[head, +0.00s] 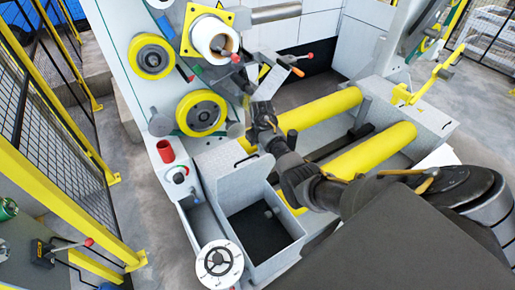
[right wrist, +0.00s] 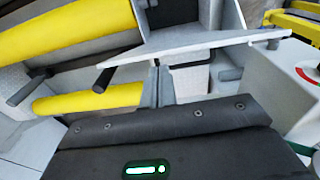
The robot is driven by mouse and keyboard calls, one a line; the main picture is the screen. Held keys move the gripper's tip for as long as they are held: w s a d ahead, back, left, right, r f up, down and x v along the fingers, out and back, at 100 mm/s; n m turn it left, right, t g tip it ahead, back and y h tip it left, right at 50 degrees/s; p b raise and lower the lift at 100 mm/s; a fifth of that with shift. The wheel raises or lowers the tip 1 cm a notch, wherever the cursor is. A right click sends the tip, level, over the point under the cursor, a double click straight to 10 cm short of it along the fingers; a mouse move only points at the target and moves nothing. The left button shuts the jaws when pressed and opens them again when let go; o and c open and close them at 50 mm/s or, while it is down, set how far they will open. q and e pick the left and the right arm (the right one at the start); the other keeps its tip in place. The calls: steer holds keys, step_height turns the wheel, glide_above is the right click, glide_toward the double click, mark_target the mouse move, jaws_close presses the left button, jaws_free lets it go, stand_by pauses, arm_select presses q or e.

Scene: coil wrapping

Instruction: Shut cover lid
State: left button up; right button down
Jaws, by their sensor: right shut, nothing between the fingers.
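The grey cover lid (head: 225,172) stands raised at the back of an open grey box (head: 290,250) in the head view. A dark handle (head: 245,160) is on the lid. The dark inside of the box shows. My right gripper (head: 262,130) is on the far side of the lid, close to its upper edge. In the right wrist view its fingers (right wrist: 158,85) are shut and empty, just by a pale panel (right wrist: 190,45) that looks like the lid. I cannot tell whether they touch it. My left gripper is not in view.
Yellow rollers (head: 370,150) lie right of the box. They also show in the right wrist view (right wrist: 60,35). The machine's front panel with yellow wheels (head: 202,112) and a red cylinder (head: 166,151) stands at the left. A yellow fence post (head: 70,205) is further left.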

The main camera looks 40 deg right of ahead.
step_height(320, 180, up, 3)
steer(key=w, duration=0.2)
steer(key=shift+y, duration=0.3)
steer(key=f, duration=0.3)
steer(key=f+b, duration=0.1)
steer(key=f, duration=0.1)
steer(key=shift+w+d+f, duration=0.1)
steer(key=shift+w+f, duration=0.2)
step_height(320, 180, down, 3)
steer(key=b, duration=0.3)
steer(key=shift+w+b, duration=0.1)
steer(key=shift+b, duration=0.25)
steer(key=shift+f+b, duration=0.5)
steer(key=shift+b, duration=0.05)
steer(key=shift+d, duration=0.15)
